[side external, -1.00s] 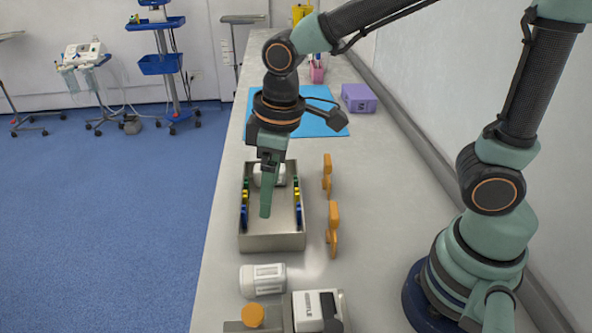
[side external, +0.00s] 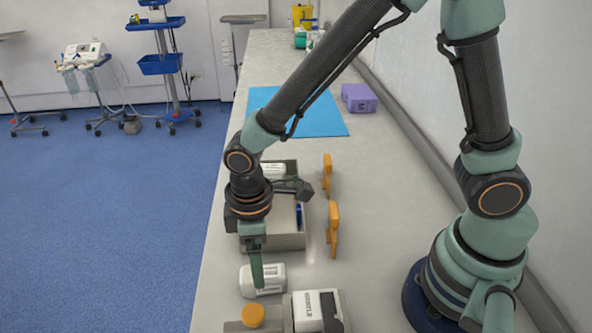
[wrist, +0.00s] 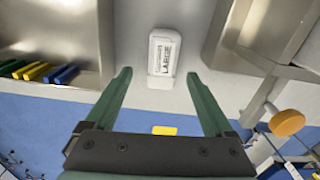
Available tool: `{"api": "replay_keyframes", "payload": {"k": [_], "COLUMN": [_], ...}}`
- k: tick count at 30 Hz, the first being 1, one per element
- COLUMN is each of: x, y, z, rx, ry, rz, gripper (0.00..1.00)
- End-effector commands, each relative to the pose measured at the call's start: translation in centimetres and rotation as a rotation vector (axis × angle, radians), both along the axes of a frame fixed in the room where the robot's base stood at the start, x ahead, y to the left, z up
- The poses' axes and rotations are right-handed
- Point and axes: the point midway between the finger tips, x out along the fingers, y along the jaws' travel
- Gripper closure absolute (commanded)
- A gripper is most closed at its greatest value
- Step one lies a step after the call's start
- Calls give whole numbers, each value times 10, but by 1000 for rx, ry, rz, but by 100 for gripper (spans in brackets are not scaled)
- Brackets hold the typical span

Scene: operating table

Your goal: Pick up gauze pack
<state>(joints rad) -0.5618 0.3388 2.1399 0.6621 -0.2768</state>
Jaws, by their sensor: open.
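A white pack with dark lettering (side external: 274,274) lies on the bench between two metal trays. It shows in the wrist view (wrist: 161,50) with its long side running away from my gripper. I take it for the gauze pack. My gripper (wrist: 158,74) is open and empty, with one green finger to each side of the near end of the pack. In the side view my gripper (side external: 257,284) points down in front of the pack and hides part of it. I cannot tell the exact height gap; no contact shows.
A metal tray (side external: 291,240) with coloured clips and a white item stands behind the pack. A second tray (side external: 289,312) in front holds a white box (side external: 314,310); an orange knob (side external: 252,316) is beside it. Orange stands (side external: 332,230) are at the right.

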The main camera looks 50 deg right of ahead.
Motion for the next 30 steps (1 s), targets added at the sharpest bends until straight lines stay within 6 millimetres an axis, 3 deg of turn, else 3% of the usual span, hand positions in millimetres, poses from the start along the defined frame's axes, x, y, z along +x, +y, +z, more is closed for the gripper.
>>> {"api": "replay_keyframes", "payload": {"k": [9, 20, 24, 27, 30], "x": [-4, -3, -3, -3, -3], "y": [2, 2, 2, 2, 2], "z": [-41, -48, -48, -48, -48], "rx": [-2, -1, -1, -1, 0], "ry": [3, 1, 1, 1, 0], "rz": [1, 0, 0, 0, 0], "gripper": [12, 12, 66, 100, 100]}}
